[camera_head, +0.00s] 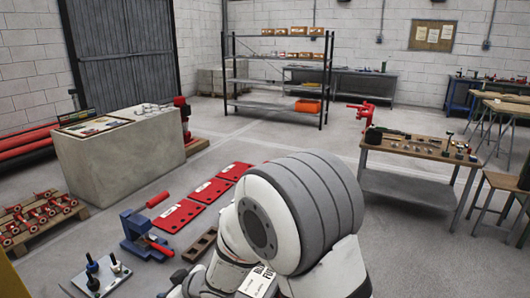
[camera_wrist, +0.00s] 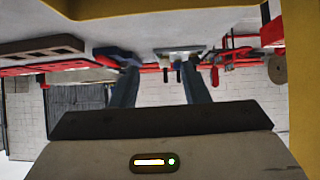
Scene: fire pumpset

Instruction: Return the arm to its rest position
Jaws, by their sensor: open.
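My arm (camera_head: 305,210) is folded in the lower middle of the head view, its large white and grey joint nearest the camera. My gripper (camera_wrist: 163,75) shows in the wrist view as two dark fingers standing apart, with nothing held between them. In the head view the gripper's fingers cannot be made out behind the arm. The wrist view is upside down, with the floor at the top and the brick wall below.
A blue vise-like tool (camera_head: 143,236), red plates (camera_head: 181,215) and a grey plate with black posts (camera_head: 100,275) lie on the floor left of my arm. A concrete block (camera_head: 125,160) stands behind them. A workbench (camera_head: 420,149) stands right. Open floor lies beyond my arm.

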